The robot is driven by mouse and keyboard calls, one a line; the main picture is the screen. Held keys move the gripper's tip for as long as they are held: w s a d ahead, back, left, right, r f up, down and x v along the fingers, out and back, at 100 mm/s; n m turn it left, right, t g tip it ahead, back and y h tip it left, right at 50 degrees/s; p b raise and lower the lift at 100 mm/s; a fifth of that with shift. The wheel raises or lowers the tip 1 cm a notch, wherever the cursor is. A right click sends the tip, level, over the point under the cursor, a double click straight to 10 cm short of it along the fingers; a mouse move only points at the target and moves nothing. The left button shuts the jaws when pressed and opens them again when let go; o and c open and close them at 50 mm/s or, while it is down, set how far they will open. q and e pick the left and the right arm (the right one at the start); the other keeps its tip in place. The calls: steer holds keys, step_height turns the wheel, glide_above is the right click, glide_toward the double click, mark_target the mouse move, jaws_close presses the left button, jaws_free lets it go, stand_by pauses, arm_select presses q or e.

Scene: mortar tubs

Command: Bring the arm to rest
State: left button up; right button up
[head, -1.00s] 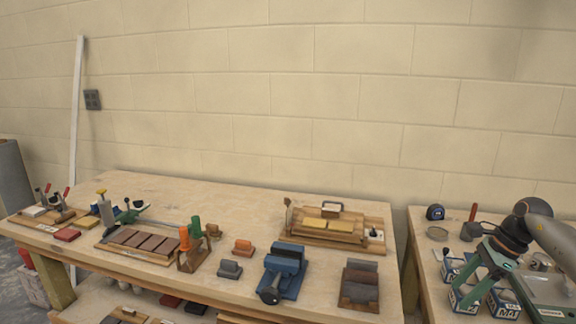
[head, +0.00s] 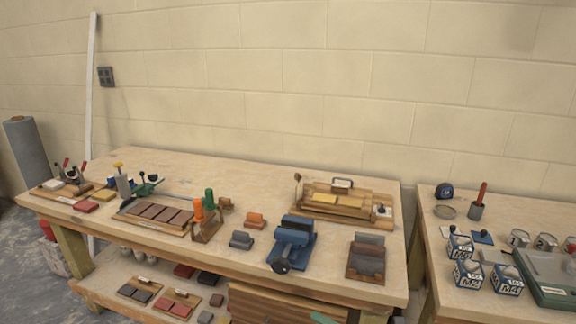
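Neither of my grippers can be made out in the head view now. A small green piece (head: 322,318) shows at the bottom edge, in front of the lower shelf; I cannot tell what it belongs to. The mortar tubs (head: 468,273) are small white and blue containers marked with labels such as M2 and M4, standing on the right table (head: 434,240). They stand upright beside a green and grey device (head: 550,275) that is cut off by the right edge.
The long workbench (head: 240,170) holds a blue vise (head: 293,242), a wooden jig (head: 345,200), a board with brown blocks (head: 160,214) and screwdrivers with orange and green handles. A gap separates it from the right table. The bench's back middle is clear.

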steer(key=s+d+f+m+h, duration=0.3)
steer(key=s+m, duration=0.4)
steer(key=m, duration=0.3)
steer(key=s+d+f+m+g+h, duration=0.1)
steer(key=s+d+f+m+h, duration=0.2)
steer(key=s+f+m+h, duration=0.2)
steer(key=s+d+f+m+h, duration=0.3)
steer(key=s+f+m, duration=0.5)
steer(key=s+m, duration=0.3)
steer(key=m+h, duration=0.1)
steer(key=m, duration=0.3)
steer(key=shift+s+f, duration=0.15)
steer(key=shift+f, duration=0.25)
